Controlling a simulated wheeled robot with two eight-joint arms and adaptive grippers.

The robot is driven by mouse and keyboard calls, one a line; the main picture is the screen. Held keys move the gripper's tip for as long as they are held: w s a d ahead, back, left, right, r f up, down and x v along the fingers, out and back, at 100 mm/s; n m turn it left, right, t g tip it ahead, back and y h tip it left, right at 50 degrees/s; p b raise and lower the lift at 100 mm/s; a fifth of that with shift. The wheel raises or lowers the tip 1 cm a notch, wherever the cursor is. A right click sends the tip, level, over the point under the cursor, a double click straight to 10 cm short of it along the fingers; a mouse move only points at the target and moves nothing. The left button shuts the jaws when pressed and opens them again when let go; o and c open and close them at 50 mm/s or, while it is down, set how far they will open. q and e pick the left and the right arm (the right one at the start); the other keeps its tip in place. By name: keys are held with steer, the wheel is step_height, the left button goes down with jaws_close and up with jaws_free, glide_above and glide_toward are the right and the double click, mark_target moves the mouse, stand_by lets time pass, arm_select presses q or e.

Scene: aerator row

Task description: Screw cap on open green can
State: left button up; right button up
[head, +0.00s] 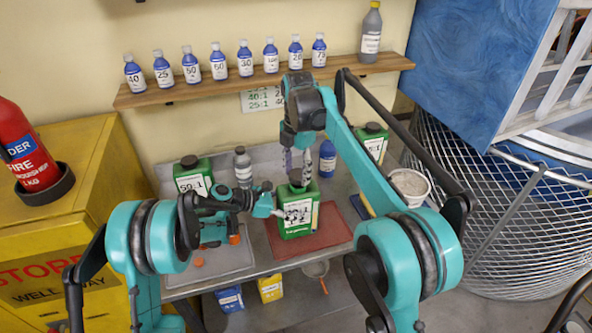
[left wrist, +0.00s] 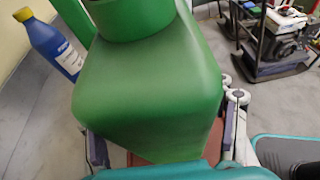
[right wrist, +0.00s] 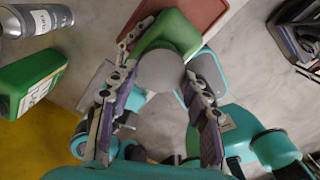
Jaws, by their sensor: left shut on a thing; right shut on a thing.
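The green can (head: 297,222) with a white label stands upright on a red mat (head: 335,235). It fills much of the left wrist view (left wrist: 150,80), its green neck at the top edge. My left gripper (head: 277,209) is shut on the can's body from the left, one finger on each side. My right gripper (head: 298,172) points down from above and is shut on the cap, a grey disc (right wrist: 165,72) in the right wrist view. The cap is over the can's neck; I cannot tell whether it touches the neck, as the fingers partly hide it.
Other capped green cans stand at the left (head: 193,172) and right (head: 373,140). A silver bottle (head: 243,168), a blue bottle (head: 327,158) and a white bucket (head: 409,185) are near. A grey mat (head: 215,262) lies front left. A shelf (head: 200,90) of bottles hangs behind.

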arm_select(q)
steer(key=shift+d+f, duration=0.1)
arm_select(e)
steer(key=shift+f, duration=0.1)
steer(key=shift+f, duration=0.85)
arm_select(q)
steer(key=shift+s, duration=0.1)
arm_select(e)
steer(key=shift+f, duration=0.55)
